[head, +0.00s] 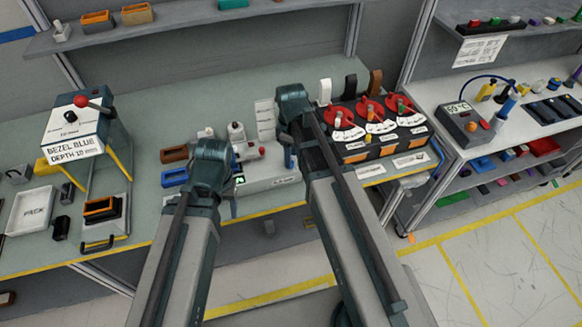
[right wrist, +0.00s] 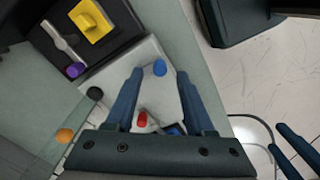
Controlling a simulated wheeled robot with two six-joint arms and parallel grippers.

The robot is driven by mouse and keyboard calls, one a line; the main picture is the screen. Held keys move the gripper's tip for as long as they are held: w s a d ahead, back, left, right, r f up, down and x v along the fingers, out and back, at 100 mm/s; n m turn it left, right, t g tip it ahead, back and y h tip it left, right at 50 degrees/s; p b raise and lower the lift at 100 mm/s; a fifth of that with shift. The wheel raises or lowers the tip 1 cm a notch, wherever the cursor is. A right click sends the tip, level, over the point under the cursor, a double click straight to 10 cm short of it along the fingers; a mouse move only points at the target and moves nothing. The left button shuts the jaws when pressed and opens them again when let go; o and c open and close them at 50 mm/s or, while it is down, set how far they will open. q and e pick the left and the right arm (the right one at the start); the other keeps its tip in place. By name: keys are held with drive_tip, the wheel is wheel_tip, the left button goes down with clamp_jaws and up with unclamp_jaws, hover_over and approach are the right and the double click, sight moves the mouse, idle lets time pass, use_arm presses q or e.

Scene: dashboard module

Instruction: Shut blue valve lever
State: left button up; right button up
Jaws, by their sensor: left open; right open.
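A white block (right wrist: 155,92) lies under my right gripper (right wrist: 160,74) in the right wrist view. A blue cap (right wrist: 160,68), which looks like the blue lever's end, stands on it between the open fingertips; I cannot tell whether they touch it. A red cap (right wrist: 142,119) is nearer the palm. The lever's arm and angle are not clear. In the head view the white module (head: 280,170) is partly hidden by my arms, and my right gripper is hidden. My left gripper (right wrist: 277,137) shows two separated fingers at the lower right of the wrist view, away from the block.
Beside the block are a dark panel with a yellow piece (right wrist: 91,20), a purple cap (right wrist: 75,70), a black knob (right wrist: 95,94) and an orange knob (right wrist: 65,135). A unit with red dials (head: 372,108) stands right of my right arm. The bench's front edge is close.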

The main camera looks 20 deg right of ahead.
wheel_tip(320, 180, down, 3)
drive_tip(key=shift+r+b, duration=0.2)
drive_tip(key=shift+b, duration=0.6)
use_arm(q)
wheel_tip(320, 180, down, 3)
drive_tip(key=shift+r, duration=0.2)
use_arm(e)
clamp_jaws()
